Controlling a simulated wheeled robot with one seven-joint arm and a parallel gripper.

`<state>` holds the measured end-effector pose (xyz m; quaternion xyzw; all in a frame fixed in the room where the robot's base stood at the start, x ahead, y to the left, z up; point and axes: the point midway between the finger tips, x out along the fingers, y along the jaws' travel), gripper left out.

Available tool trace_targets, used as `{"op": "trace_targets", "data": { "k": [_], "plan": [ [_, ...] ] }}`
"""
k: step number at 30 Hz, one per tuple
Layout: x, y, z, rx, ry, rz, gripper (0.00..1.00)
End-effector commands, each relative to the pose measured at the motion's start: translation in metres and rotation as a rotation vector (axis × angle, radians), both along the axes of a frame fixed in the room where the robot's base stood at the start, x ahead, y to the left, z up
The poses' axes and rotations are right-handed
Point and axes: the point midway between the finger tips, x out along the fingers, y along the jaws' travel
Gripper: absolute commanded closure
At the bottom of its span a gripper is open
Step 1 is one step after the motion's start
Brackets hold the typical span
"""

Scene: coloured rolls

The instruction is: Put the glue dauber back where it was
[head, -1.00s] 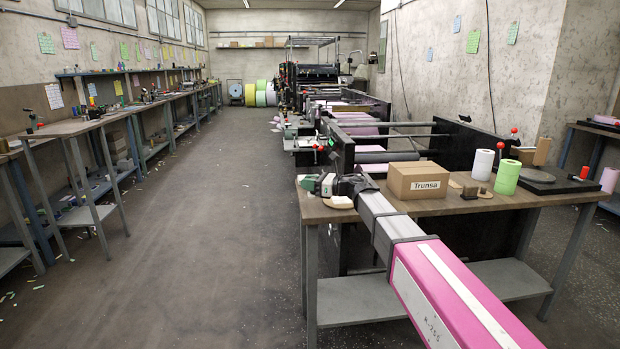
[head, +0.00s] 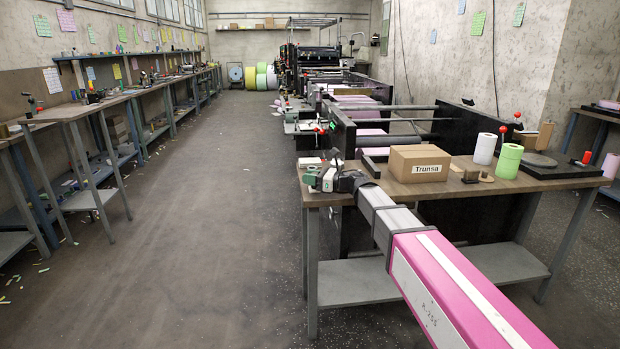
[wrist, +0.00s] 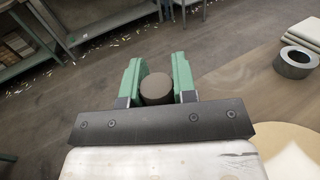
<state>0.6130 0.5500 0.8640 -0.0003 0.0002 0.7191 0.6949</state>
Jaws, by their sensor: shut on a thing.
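My gripper (head: 322,178) is at the left end of the wooden table (head: 385,196), above its front left corner. In the wrist view its two green fingers (wrist: 156,80) are shut on a dark brown, round-topped thing, which I take to be the glue dauber (wrist: 156,89). Only its round end shows; the rest is hidden behind the fingers and the wrist plate. In the head view the held thing is too small to make out.
A cardboard box marked Trunsa (head: 420,165) stands right of my gripper. A white roll (head: 485,148) and green roll (head: 508,161) stand farther right. The wrist view shows a grey ring (wrist: 296,62) and a cream disc (wrist: 283,143). The aisle floor (head: 210,230) is clear.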

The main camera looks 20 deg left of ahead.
Motion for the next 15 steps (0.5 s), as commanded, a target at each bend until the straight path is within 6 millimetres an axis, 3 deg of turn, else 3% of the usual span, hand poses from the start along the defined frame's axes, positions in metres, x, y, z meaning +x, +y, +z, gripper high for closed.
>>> {"op": "trace_targets", "data": {
  "k": [15],
  "plan": [
    [0.0001, 0.0000, -0.0073, 0.000, 0.001, 0.000, 1.00]
  ]
}}
